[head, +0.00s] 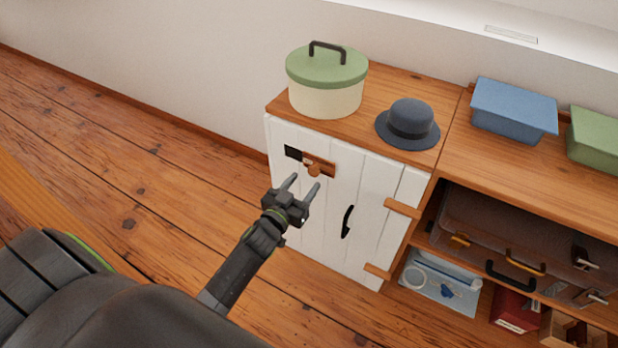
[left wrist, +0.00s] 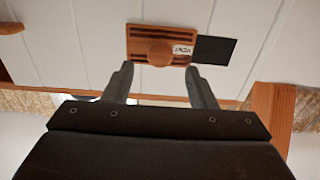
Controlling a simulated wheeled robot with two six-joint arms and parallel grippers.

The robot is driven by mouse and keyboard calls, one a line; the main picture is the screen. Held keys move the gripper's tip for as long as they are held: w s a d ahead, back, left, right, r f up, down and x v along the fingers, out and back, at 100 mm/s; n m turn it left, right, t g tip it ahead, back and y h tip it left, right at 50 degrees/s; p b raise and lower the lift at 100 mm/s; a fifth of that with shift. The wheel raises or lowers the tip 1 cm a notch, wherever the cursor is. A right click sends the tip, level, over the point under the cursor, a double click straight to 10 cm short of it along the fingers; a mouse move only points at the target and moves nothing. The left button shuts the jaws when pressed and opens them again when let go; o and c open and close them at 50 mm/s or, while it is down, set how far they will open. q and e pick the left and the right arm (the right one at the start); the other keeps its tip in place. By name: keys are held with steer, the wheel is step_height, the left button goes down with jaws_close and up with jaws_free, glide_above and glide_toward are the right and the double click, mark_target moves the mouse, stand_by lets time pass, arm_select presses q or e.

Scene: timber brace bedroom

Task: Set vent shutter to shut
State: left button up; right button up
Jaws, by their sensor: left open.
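The vent shutter (head: 326,169) is a small wooden slide with a round knob (head: 314,171), set high on the white cabinet door (head: 345,195). A dark rectangle (head: 293,153) lies beside it on the left in the head view. In the left wrist view the shutter (left wrist: 142,34) shows dark slots and a small white label, and the dark rectangle (left wrist: 214,50) is on its right. My left gripper (head: 302,184) is open and empty, its fingers pointing at the door. In the wrist view the knob (left wrist: 160,54) appears between the fingertips; I cannot tell whether they touch it. My right gripper is out of view.
A black door handle (head: 347,221) is to the right of my left gripper. A green-lidded pot (head: 326,92) and a dark hat (head: 408,121) stand on the cabinet top. An open shelf with a suitcase (head: 500,235) is at right. The wooden floor at left is clear.

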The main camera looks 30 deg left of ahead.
mark_target(312, 172)
arm_select(q)
steer(key=shift+w, duration=1.95)
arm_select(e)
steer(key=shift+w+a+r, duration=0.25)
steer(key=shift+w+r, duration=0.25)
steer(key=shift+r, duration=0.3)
arm_select(q)
steer(key=shift+c, duration=0.2)
